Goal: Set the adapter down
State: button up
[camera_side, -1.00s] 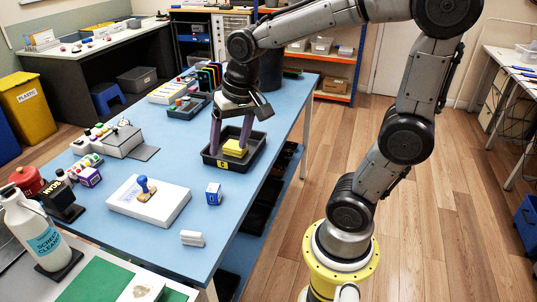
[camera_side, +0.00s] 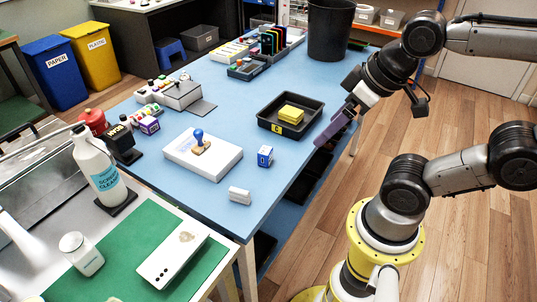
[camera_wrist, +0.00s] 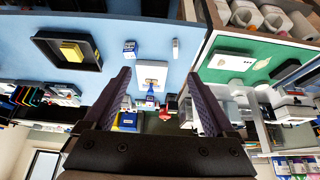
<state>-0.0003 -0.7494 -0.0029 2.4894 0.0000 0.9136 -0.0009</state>
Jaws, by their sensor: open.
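A yellow stepped block (camera_side: 291,114) lies in a black tray (camera_side: 264,126) with a yellow letter label on its front wall. It also shows in the wrist view (camera_wrist: 72,51). A small white block (camera_side: 239,195) lies near the blue table's front edge. I cannot tell for sure which of these is the adapter. My gripper (camera_side: 328,140) is to the right of the tray, by the table's edge and apart from the yellow block. In the wrist view its purple fingers (camera_wrist: 158,76) are wide apart with nothing between them.
A white box (camera_side: 185,160) with a blue-handled stamp (camera_side: 199,142) and a blue-white cube (camera_side: 265,156) stand on the blue table. A black bin (camera_side: 330,30) stands behind. Table room is clear around the tray.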

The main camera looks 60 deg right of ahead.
jog(key=w+a+r+m+g+y, duration=0.1)
jog(key=w+a+m+g+y, duration=0.15)
jog(key=a+m+y, duration=0.45)
notch_tip(320, 180, up, 4)
jog(key=f+m+t+h, duration=0.1)
jog(key=m+t+h, duration=0.2)
jog(key=m+t, duration=1.7)
send_over(260, 150)
jog(key=s, duration=0.5)
jog(key=m+g, duration=0.6)
jog(key=shift+m+t+h, duration=0.25)
jog(key=shift+m+h, duration=0.05)
jog(key=shift+m, duration=0.1)
jog(key=f, duration=0.9)
jog(key=d+f, duration=0.1)
jog(key=f, duration=1.8)
jog(key=shift+w+d+f, duration=0.1)
jog(key=shift+d+f, duration=0.1)
jog(key=shift+f, duration=0.15)
jog(key=shift+w+a+f, duration=0.1)
jog(key=shift+w+a, duration=0.1)
jog(key=shift+w, duration=1.05)
jog(key=shift+w+a+r, duration=0.1)
jog(key=shift+w+a, duration=0.15)
jog(key=shift+w, duration=0.95)
jog(key=shift+w+a+f, duration=0.1)
jog(key=shift+w+a, duration=0.1)
jog(key=shift+w, duration=1.05)
